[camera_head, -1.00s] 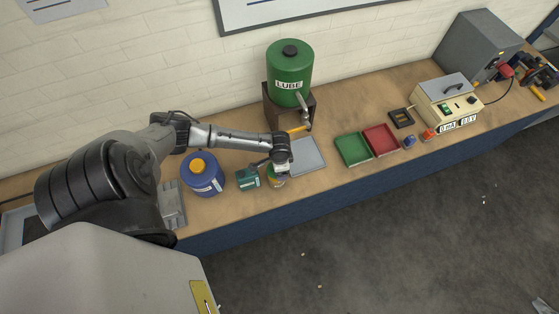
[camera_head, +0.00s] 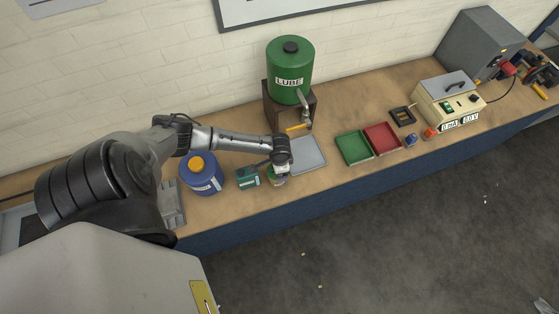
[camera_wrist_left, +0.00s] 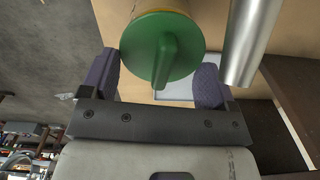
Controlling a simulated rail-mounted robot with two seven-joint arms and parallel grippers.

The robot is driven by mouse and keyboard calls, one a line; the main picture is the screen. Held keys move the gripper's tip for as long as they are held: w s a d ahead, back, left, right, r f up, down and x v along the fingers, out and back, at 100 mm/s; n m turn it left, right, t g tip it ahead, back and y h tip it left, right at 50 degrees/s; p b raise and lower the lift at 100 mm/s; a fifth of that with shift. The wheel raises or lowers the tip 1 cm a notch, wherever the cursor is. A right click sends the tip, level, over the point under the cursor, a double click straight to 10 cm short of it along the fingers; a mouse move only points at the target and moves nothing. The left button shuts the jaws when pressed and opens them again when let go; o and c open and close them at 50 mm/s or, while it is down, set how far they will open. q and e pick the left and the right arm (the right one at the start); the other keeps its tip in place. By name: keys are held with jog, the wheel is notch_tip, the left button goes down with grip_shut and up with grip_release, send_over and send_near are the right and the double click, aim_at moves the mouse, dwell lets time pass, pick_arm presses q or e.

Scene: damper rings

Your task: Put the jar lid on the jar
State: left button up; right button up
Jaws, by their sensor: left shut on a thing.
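The jar (camera_head: 276,182) stands on the bench just below my left gripper (camera_head: 280,172), which hides most of it. In the left wrist view the jar's yellowish side (camera_wrist_left: 155,8) shows beyond the lid. The green jar lid (camera_wrist_left: 183,48), round with a raised ridge across it, lies between the two fingers of my left gripper (camera_wrist_left: 158,80). My right gripper is not in view.
A teal box (camera_head: 248,178) and a blue drum with an orange cap (camera_head: 202,175) stand left of the jar. A grey mat (camera_head: 309,155) lies to the right. The green lube tank (camera_head: 290,65) stands behind, with its tap. Green (camera_head: 353,149) and red (camera_head: 382,139) trays lie further right.

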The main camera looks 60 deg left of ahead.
pick_arm(q)
jog(key=shift+f, duration=0.2)
jog(key=shift+f+b, duration=0.3)
jog(key=shift+f, duration=0.15)
jog(key=o, duration=0.8)
jog(key=shift+r+b, duration=0.35)
jog(key=shift+r, duration=6.6)
jog(key=shift+d, duration=0.15)
